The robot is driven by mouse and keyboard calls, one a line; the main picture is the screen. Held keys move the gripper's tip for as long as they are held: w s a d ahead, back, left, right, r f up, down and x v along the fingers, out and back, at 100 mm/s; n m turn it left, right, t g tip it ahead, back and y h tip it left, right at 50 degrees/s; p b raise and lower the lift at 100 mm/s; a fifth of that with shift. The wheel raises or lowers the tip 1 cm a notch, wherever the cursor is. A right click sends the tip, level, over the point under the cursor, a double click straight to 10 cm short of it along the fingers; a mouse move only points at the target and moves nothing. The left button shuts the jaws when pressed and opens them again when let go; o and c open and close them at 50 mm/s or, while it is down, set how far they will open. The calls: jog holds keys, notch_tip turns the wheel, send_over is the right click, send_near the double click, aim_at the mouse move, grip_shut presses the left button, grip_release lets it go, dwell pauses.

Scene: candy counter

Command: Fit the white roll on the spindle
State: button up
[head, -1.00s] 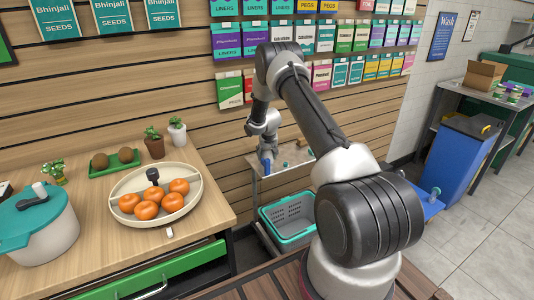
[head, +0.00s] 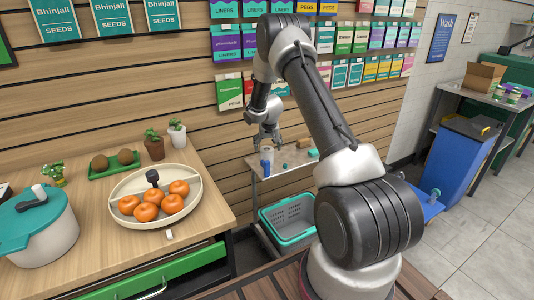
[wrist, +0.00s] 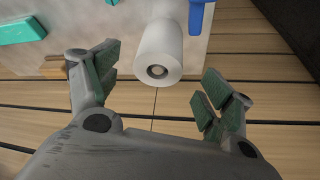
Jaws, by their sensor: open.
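The white roll (wrist: 158,50) stands between and beyond my gripper's fingers in the wrist view, its round end with a dark core hole facing the camera. A small greyish round shape shows inside the core; I cannot tell whether it is the spindle. In the head view the roll (head: 267,154) is small and pale below my gripper (head: 267,141). My gripper also shows in the wrist view (wrist: 160,88), open, with wide-apart fingers and nothing held. A blue upright piece (wrist: 202,12) is beside the roll; it also shows in the head view (head: 265,167).
The small table (head: 287,172) carries teal pieces (wrist: 20,30) and a brown block (head: 303,143). A grey basket with a teal rim (head: 289,218) sits below. The slatted wall (head: 225,125) is close behind. A counter at left holds a tray of oranges (head: 185,213).

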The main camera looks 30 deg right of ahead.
jog(key=v, duration=0.4)
dwell(0.8)
jog(key=s+a+n+g, duration=0.15)
jog(key=s+g, duration=0.25)
jog(key=s, duration=1)
jog(key=s+a+r+n+t, duration=0.1)
jog(key=s+a+r, duration=0.2)
jog(key=s+r, duration=0.7)
jog(key=s+a+r+t+y, duration=0.1)
jog(key=s+a+r, duration=0.3)
jog(key=s+r, duration=0.7)
jog(key=s+a+r+n+t, duration=0.1)
jog(key=s+a+r+t, duration=0.1)
jog(key=s+r, duration=0.8)
jog(key=shift+s+a+r+n+y, duration=0.15)
jog(key=shift+s+a+n+y, duration=0.4)
jog(key=shift+s, duration=1.05)
